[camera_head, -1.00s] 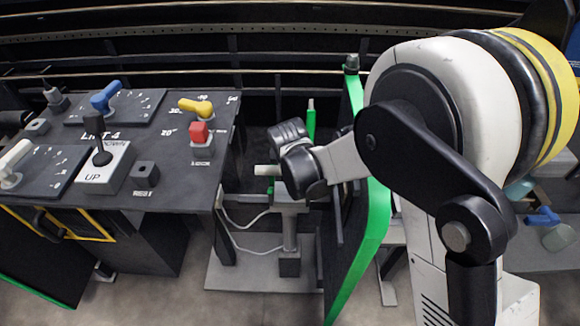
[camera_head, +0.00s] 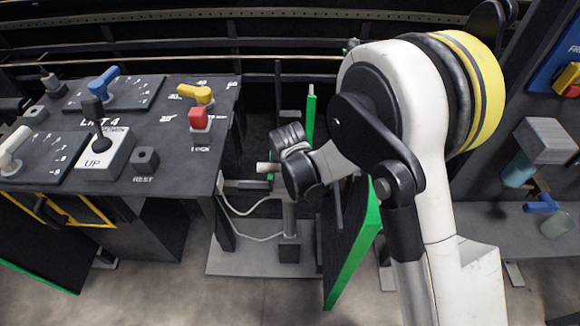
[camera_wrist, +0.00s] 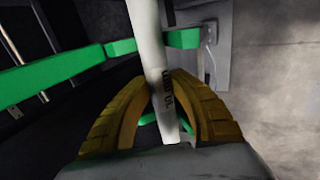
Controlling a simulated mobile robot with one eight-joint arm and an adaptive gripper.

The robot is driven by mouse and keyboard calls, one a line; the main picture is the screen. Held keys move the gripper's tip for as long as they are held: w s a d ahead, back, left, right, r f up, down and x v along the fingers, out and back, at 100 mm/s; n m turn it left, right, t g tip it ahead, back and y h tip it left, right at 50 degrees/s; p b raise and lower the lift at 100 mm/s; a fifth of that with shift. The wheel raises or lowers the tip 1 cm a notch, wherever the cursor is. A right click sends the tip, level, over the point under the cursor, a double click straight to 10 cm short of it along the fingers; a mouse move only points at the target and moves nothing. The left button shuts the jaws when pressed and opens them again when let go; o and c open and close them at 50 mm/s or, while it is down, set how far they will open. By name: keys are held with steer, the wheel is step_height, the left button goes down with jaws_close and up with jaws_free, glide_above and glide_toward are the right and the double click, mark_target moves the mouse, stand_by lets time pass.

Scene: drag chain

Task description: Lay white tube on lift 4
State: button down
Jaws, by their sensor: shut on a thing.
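A white tube (camera_wrist: 160,70) with dark printed lettering is between the yellow fingers of my gripper (camera_wrist: 160,88) in the wrist view. My gripper is shut on it, and the tube slants up past the fingertips. In the head view a short pale tube end (camera_head: 263,168) sticks out left of my wrist, which hides the fingers. A grey lift stand (camera_head: 290,222) with a column and base is below my wrist. Whether the tube touches its top cannot be told.
A green-edged upright panel (camera_head: 352,262) stands right of the lift stand, close to my forearm. Green bars (camera_wrist: 60,72) cross the wrist view. The panel carries a black UP lever (camera_head: 98,132), a red button (camera_head: 199,118) and a yellow handle (camera_head: 196,94). Cables hang beside the stand.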

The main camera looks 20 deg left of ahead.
steer(key=c, duration=1.2)
jaws_free()
steer(key=shift+o, duration=0.2)
steer(key=v, duration=1.2)
